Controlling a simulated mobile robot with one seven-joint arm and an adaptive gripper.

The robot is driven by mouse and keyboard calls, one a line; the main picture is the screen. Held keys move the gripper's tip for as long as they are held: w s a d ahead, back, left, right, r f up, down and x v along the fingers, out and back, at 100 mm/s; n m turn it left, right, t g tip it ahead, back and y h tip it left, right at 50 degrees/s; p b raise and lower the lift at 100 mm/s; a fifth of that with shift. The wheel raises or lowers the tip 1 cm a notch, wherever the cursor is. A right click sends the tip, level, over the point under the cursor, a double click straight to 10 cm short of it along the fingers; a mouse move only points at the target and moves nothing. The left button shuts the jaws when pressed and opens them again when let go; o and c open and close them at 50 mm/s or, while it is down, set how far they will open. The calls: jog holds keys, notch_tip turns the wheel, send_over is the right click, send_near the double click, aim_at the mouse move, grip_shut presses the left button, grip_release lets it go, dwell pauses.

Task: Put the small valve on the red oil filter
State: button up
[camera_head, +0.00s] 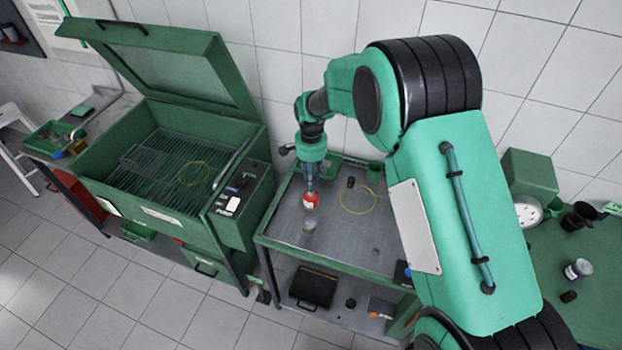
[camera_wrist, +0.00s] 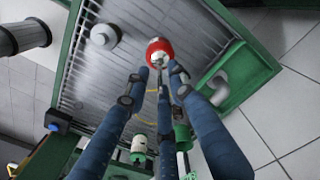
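A rounded red thing with a pale part, which looks like the red oil filter (camera_head: 311,198), is directly below my gripper (camera_head: 311,185) over the left part of the metal-topped table. In the wrist view the red filter (camera_wrist: 154,45) is just beyond my blue fingertips (camera_wrist: 160,72), with a pale part at their tips. The fingers converge there, but whether they grip it is unclear. I cannot make out the small valve for certain; the pale part may belong to the filter or be a separate piece.
A pale grey round piece (camera_head: 309,226) stands on the table (camera_head: 335,240) in front of the filter. A small black cylinder (camera_head: 350,182) and a yellow ring (camera_head: 372,207) lie to the right. A green open-lidded washer (camera_head: 165,215) stands left. The table's front middle is clear.

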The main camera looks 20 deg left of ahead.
notch_tip(320, 180, up, 11)
jog(key=shift+f, duration=0.1)
dwell(0.4)
dwell(0.5)
jog(key=s+d+r+n+t, duration=0.1)
jog(key=s+d+r, duration=0.4)
jog(key=d+r, duration=0.7)
jog(key=s+d+r+t, duration=0.1)
jog(key=s+d+r, duration=0.3)
jog(key=d+r, duration=0.9)
jog(key=s+d+n+t, duration=0.1)
jog(key=s+d+t, duration=0.2)
jog(key=s+d, duration=1.8)
jog(key=s, duration=0.4)
jog(key=shift+n+t, duration=0.3)
jog(key=shift+n, duration=0.1)
